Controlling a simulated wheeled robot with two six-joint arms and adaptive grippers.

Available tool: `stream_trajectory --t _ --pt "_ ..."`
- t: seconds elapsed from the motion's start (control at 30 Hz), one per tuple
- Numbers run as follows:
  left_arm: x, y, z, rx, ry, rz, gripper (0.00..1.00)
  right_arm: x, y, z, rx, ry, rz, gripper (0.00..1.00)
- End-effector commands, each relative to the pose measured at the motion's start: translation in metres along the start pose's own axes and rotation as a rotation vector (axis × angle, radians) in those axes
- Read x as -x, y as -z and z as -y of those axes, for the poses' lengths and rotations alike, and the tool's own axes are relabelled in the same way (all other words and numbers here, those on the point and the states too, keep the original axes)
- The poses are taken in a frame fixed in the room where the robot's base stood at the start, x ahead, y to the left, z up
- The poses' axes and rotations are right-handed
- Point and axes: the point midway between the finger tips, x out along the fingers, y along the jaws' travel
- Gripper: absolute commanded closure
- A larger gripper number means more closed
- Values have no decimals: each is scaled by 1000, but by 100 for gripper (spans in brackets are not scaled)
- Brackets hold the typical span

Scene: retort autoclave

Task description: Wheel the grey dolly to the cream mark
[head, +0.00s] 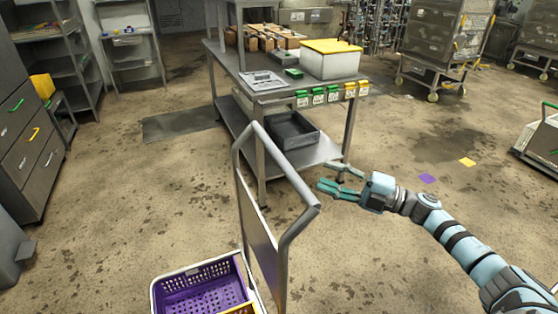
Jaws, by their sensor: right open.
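A dolly with a grey tubular push handle (302,219) and a flat panel stands in front of me, its handle rising at the middle of the view. A purple crate (205,287) sits on its deck, cut off by the bottom edge. My right gripper (330,178) is open and empty, just right of the handle's upper right corner and apart from it in the picture. My left gripper is out of view. A purple mark (427,178) and a yellow-orange mark (467,161) lie on the floor at the right. I see no clearly cream mark.
A steel table (290,92) with a white, yellow-rimmed bin (331,60) stands beyond the handle. Grey drawers (30,145) line the left. Another low cart (537,150) stands at the right edge, with wheeled racks (445,45) behind. Floor between is open.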

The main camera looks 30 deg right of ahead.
Motion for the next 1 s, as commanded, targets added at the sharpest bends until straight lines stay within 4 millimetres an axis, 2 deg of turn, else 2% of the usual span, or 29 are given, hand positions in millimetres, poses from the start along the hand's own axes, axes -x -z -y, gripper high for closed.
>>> stream_trajectory --t 0.17,0.4,0.53,0.7,0.97,1.0 --pt "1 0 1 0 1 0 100 -33 0 -2 -2 -9 1 60" --pt "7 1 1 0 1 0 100 -97 -1 -3 -7 -10 5 60" --pt "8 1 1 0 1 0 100 -122 -2 -1 -7 -7 6 60" --pt "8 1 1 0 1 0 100 -137 -2 0 -6 -3 7 60" --pt "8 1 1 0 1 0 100 -139 -2 0 -7 -2 7 60" --pt "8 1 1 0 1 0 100 -139 -2 0 -7 -2 7 66"
